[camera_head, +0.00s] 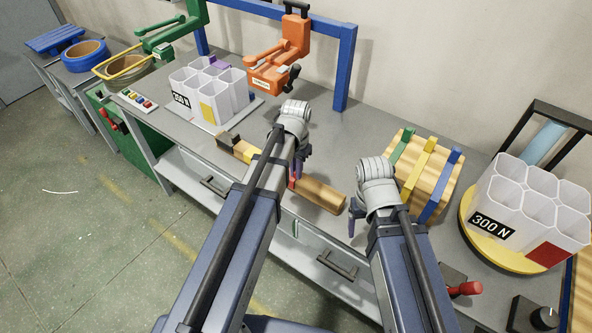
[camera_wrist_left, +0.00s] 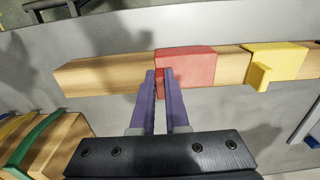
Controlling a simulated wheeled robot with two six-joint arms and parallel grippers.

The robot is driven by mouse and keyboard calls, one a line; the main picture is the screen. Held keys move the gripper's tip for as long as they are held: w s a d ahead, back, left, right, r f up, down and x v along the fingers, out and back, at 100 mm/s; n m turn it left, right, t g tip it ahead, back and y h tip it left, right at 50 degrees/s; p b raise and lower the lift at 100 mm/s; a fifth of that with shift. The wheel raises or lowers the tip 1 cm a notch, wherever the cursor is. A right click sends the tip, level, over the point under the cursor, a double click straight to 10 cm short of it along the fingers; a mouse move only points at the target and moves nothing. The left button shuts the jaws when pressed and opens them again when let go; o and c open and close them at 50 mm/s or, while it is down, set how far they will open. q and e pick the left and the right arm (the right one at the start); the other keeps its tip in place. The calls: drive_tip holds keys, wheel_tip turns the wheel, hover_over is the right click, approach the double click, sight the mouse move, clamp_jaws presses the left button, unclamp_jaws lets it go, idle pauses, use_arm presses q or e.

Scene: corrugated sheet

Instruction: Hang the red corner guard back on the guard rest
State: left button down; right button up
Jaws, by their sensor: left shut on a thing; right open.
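The guard rest is a long wooden bar (camera_head: 318,194) on the bench, and it also shows in the left wrist view (camera_wrist_left: 105,76). The red corner guard (camera_wrist_left: 190,66) lies over the bar's top and front side in the left wrist view, beside the yellow guard (camera_wrist_left: 277,62). I cannot tell whether it bears fully on the bar. My left gripper (camera_wrist_left: 159,74) is shut on the red guard's lower left edge. In the head view only a sliver of the red guard (camera_head: 292,183) shows under my left gripper (camera_head: 298,168). My right gripper (camera_head: 355,217) is open and empty, right of the bar.
A block stack with green, yellow and blue straps (camera_head: 425,180) stands behind my right gripper. White cell blocks stand at left (camera_head: 208,95) and on a yellow disc (camera_head: 482,232) at right. An orange clamp device (camera_head: 278,62) stands behind. A red-handled lever (camera_head: 464,289) sits front right.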

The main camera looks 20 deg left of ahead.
use_arm(q)
drive_tip(key=c, duration=0.8)
unclamp_jaws()
drive_tip(key=shift+c, duration=0.2)
drive_tip(key=shift+o, duration=0.3)
drive_tip(key=o, duration=0.3)
drive_tip(key=shift+o, duration=0.2)
use_arm(e)
drive_tip(key=shift+r, duration=0.1)
use_arm(q)
drive_tip(key=shift+r+p, duration=3.05)
use_arm(e)
wheel_tip(320, 180, up, 6)
drive_tip(key=shift+f, duration=0.1)
use_arm(q)
drive_tip(key=s+d+y, duration=0.1)
drive_tip(key=s+d, duration=0.9)
drive_tip(key=s, duration=0.4)
drive_tip(key=shift+s+d, duration=0.2)
drive_tip(key=shift+d, duration=0.05)
